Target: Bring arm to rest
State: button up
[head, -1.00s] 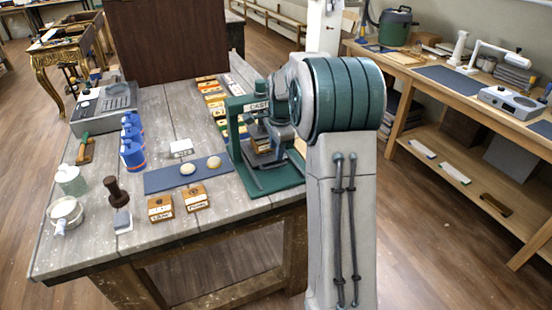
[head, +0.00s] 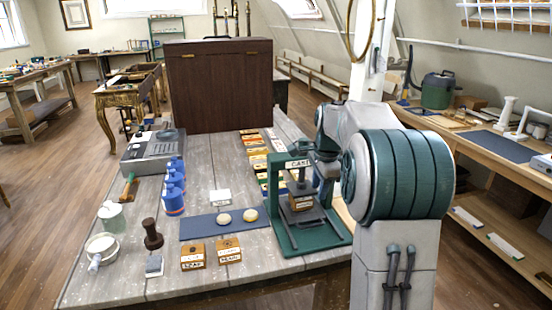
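My arm shows at the right in the head view, a grey lower link with a large teal ribbed joint, and a grey link reaching back toward the bench. Its far end passes behind the green press (head: 275,215) marked CAST, and I cannot see my gripper's fingers. The press stands at the right front of the bench (head: 110,270), with a small labelled block (head: 301,203) inside its frame. I cannot tell whether my arm touches the press.
Blue bottles (head: 174,200), a blue mat (head: 198,228) with two pale round pieces, and two wooden blocks (head: 192,258) (head: 228,250) lie left of the press. A brown cabinet (head: 220,85) stands at the back. A side bench (head: 510,150) is on the right. Open floor lies left.

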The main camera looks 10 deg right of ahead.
jog(key=s+a+r+n, duration=0.1)
jog(key=s+a+n, duration=0.35)
jog(key=s, duration=0.35)
jog(key=s+a+r+n, duration=0.1)
jog(key=s+a+n, duration=0.35)
jog(key=s, duration=0.25)
jog(key=s+a+f+n, duration=0.2)
jog(key=s+f+n, duration=0.1)
jog(key=s, duration=0.4)
jog(key=s+a+f+n, duration=0.1)
jog(key=s+f+n, duration=0.2)
jog(key=s+n, duration=0.2)
jog(key=s, duration=0.3)
jog(key=shift+a+n+t, duration=0.3)
jog(key=shift+a+t, duration=0.05)
jog(key=shift+t, duration=0.05)
